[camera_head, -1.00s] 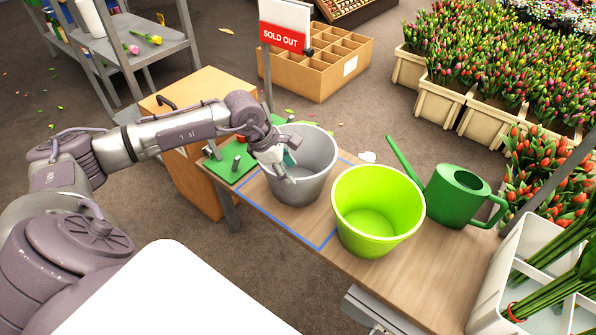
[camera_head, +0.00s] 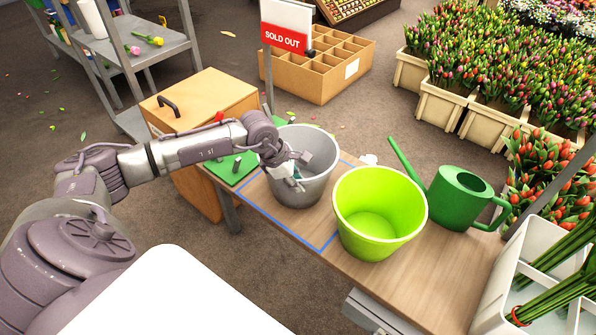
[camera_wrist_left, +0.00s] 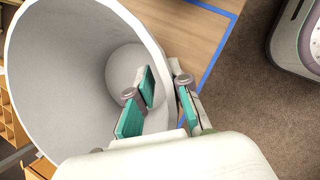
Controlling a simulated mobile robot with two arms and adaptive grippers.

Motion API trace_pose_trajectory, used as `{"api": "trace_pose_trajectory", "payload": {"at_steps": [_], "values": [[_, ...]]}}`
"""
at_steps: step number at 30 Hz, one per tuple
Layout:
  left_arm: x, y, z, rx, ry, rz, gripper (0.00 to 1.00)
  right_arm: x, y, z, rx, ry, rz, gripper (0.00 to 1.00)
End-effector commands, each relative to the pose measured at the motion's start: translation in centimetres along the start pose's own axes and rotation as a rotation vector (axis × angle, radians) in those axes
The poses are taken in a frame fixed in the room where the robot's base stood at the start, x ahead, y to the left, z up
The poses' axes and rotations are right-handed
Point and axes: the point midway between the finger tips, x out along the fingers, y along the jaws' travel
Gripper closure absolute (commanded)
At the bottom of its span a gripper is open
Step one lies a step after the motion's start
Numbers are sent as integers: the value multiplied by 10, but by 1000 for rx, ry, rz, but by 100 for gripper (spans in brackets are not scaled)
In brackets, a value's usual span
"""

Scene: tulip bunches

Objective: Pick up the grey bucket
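The grey bucket (camera_head: 318,183) stands upright on the wooden table, inside a blue taped outline (camera_head: 325,245). It fills the left of the left wrist view (camera_wrist_left: 60,60), and its inside looks empty. My left gripper (camera_head: 296,173) is at the bucket's near left rim. In the left wrist view, my left gripper (camera_wrist_left: 168,92) has one teal-padded finger inside the bucket and the other outside, with the wall between them. A gap shows around the wall, so the fingers look open. My right gripper is out of view.
A lime green bucket (camera_head: 378,215) stands close to the right of the grey one. A green watering can (camera_head: 458,200) is beyond it. A white divided container (camera_head: 490,285) is at the right. A sold-out sign (camera_head: 285,38) rises behind the grey bucket.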

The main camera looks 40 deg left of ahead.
Motion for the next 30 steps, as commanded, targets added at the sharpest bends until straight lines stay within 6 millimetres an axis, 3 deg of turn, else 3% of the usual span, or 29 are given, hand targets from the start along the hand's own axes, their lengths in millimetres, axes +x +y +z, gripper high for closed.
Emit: {"api": "trace_pose_trajectory", "payload": {"at_steps": [2, 19, 21, 30], "values": [[0, 0, 0, 0, 0, 0, 100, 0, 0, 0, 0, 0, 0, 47], [-4, 1, 2, 0, -2, 1, 100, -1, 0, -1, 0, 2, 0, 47], [-12, 3, 5, 1, -3, 3, 100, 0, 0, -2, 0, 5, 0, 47], [-66, 12, 28, 1, -3, 5, 100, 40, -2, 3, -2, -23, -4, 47]]}}
